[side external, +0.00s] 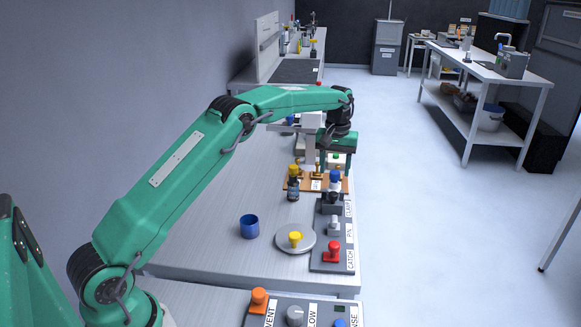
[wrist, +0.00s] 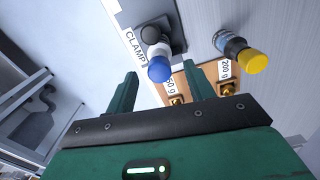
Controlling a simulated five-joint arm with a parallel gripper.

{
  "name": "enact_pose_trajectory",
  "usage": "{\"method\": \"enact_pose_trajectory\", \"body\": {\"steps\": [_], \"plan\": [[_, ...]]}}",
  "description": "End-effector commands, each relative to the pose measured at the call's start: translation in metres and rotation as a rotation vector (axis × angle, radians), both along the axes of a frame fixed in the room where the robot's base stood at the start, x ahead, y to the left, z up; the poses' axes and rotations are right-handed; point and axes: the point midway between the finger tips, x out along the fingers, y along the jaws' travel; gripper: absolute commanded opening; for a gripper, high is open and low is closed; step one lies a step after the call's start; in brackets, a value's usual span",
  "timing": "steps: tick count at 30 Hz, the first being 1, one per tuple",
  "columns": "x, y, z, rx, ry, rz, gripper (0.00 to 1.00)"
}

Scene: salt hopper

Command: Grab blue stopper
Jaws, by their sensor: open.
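The blue stopper (side external: 335,176) has a blue top with a white band. It is upright at the dark clamp on the grey panel, by the CLAMP label, and also shows in the wrist view (wrist: 159,70). My gripper (side external: 335,165) is open and points down just above the stopper in the side view. In the wrist view my gripper's (wrist: 160,72) two green fingers are spread, with the stopper appearing between their tips. I see no contact; how far the fingertips are above or beside it is hard to tell.
A yellow-capped dark bottle (side external: 293,183) stands left of the clamp. A wooden tray (wrist: 178,82) with brass weights is close by. A red knob (side external: 332,250), a yellow knob on a round plate (side external: 283,242) and a blue cup (side external: 249,228) are nearer the front.

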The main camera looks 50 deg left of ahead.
Motion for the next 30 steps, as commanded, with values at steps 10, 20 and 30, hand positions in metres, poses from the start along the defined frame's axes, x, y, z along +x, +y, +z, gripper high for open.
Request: {"method": "enact_pose_trajectory", "body": {"steps": [10,20,30], "plan": [[0.001,0.000,-0.031,0.000,0.001,0.000,0.53],[0.001,0.000,-0.032,0.000,0.000,0.000,0.53],[0.001,0.000,-0.032,0.000,0.000,0.000,0.20]]}}
